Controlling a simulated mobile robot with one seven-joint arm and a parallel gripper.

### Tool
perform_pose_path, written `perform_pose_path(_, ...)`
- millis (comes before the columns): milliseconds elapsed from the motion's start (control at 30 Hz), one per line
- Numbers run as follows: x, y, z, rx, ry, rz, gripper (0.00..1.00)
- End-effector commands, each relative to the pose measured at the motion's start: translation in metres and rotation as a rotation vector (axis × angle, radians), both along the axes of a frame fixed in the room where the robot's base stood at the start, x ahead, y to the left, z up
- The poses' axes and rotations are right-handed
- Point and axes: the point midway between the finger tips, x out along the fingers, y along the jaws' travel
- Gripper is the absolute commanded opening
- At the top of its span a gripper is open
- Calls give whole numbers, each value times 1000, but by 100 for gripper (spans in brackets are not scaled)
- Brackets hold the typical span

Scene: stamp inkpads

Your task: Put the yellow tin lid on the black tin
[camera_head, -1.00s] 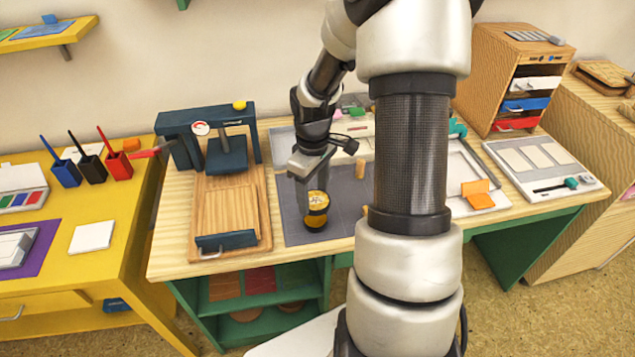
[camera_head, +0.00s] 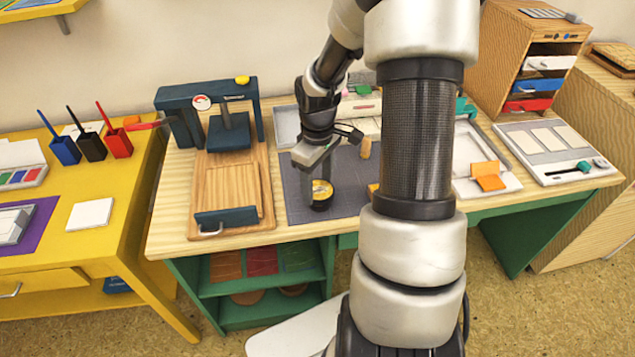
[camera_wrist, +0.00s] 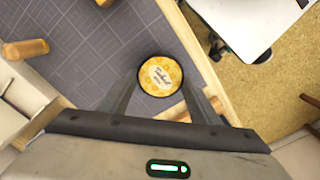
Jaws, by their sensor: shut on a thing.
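The yellow tin lid (camera_head: 322,189) is round with a pale printed label. It is between the fingertips of my gripper (camera_head: 317,180), over the front part of the grey mat. The dark side of the black tin (camera_head: 321,206) shows directly under it. In the wrist view the lid (camera_wrist: 161,76) lies between the two fingers, with a thin dark rim around it. My gripper is shut on the lid. The fingers partly cover its sides. I cannot tell whether the lid is fully seated on the tin.
The grey mat (camera_head: 345,200) has a small wooden cylinder (camera_head: 366,147) behind the lid. A yellow piece (camera_head: 373,189) shows beside my arm, partly hidden. A press with a wooden base (camera_head: 207,196) stands left. A white tray holds an orange item (camera_head: 488,176) at right.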

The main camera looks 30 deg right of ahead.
Motion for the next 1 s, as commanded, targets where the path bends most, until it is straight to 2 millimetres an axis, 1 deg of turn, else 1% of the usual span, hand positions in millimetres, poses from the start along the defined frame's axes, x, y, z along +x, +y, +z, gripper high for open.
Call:
perform_pose_path(367,0,0,-1,0,0,0,35)
perform_pose_path(1000,0,0,-10,0,0,0,35)
